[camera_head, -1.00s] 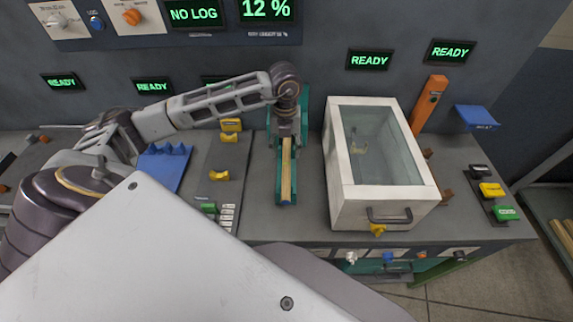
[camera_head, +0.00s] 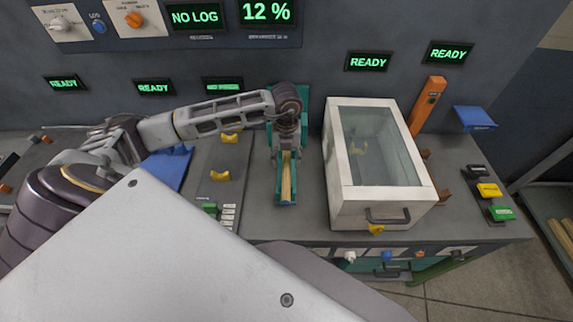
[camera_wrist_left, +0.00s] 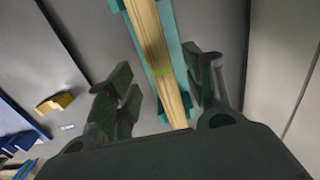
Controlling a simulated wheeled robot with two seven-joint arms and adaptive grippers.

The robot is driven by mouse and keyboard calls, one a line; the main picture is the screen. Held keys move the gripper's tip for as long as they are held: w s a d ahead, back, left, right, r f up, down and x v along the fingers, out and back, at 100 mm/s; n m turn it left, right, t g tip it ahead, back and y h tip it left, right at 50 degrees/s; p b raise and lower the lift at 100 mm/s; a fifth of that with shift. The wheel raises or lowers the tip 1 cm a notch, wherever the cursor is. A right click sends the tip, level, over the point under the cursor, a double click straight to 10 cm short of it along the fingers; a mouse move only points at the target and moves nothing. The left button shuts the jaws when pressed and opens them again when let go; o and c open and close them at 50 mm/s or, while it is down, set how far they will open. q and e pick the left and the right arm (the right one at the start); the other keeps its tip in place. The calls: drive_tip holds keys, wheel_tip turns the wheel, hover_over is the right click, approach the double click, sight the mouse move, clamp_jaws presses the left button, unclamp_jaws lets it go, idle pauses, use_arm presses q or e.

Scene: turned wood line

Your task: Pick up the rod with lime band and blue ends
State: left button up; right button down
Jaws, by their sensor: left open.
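My left gripper (camera_head: 287,147) is over the far part of the rod, pointing down. In the left wrist view my left gripper (camera_wrist_left: 163,92) is open, one finger on each side of the rod, not closed on it. The rod's far end is hidden. My right gripper is not in view.
A white box with a glass lid (camera_head: 383,150) stands close to the right of the tray. A blue holder (camera_head: 168,168) and yellow blocks (camera_head: 220,175) are to the left. An orange post (camera_head: 428,105) rises behind the box. The bench front edge has several knobs.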

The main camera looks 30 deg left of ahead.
use_arm(q)
drive_tip(key=shift+f, duration=1.35)
clamp_jaws()
drive_tip(key=shift+s+r, duration=0.1)
drive_tip(key=shift+r, duration=0.05)
